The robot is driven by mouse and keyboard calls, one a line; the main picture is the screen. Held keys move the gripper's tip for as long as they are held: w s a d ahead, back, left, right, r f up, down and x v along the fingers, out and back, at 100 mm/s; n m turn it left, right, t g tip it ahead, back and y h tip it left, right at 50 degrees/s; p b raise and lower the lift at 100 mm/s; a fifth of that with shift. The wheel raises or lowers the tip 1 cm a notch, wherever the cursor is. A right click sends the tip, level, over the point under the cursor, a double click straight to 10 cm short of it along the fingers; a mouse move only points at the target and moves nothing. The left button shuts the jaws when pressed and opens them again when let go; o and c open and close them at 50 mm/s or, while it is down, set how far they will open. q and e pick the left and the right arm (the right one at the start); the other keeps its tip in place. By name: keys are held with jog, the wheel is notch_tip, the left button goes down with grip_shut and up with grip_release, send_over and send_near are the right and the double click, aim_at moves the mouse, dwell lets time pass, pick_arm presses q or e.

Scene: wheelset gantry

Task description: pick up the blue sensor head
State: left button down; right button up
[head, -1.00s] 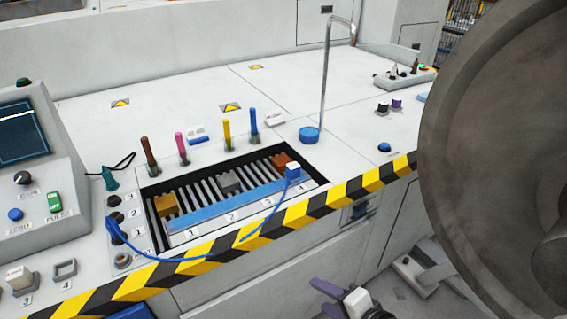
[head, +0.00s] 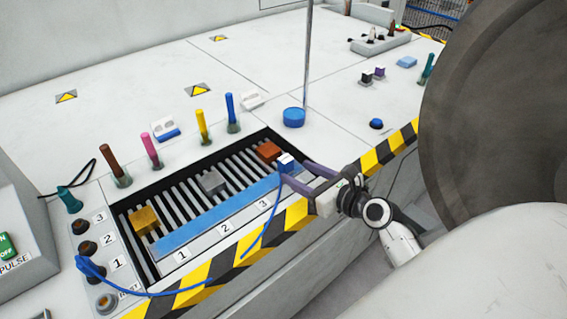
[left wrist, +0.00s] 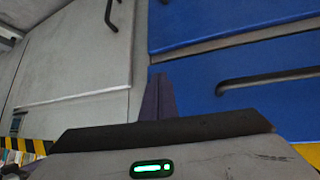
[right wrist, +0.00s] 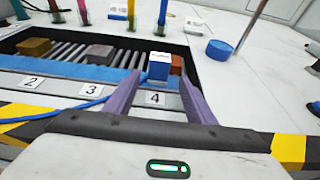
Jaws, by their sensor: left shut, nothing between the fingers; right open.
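The blue sensor head (head: 286,163) is a small block with a white top and blue sides. It sits at the right end of the blue strip, near label 4 (right wrist: 155,98), and a blue cable (head: 262,222) trails from it. It also shows in the right wrist view (right wrist: 159,66). My right gripper (head: 290,171) is open, its purple fingers reaching in from the right. In the right wrist view the sensor head appears between and just beyond the fingertips; contact is not clear. My left gripper (left wrist: 158,96) is shut and empty, in front of blue and grey panels.
A recessed rack (head: 150,268) holds a yellow block (head: 144,220), a grey block (head: 213,182) and a rust-brown block (head: 268,151). Several coloured handles stand behind it. A striped edge (head: 225,262) runs in front. A large dark wheel (head: 490,110) fills the right.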

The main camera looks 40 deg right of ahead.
aim_at(290, 169)
jog(key=shift+w+a+f, duration=0.1)
jog(key=shift+w+f, duration=0.05)
jog(key=shift+w, duration=0.55)
jog(key=x, duration=0.4)
jog(key=shift+w+a+f+b, duration=0.1)
jog(key=shift+w+a+b, duration=0.05)
jog(key=shift+w+b, duration=0.2)
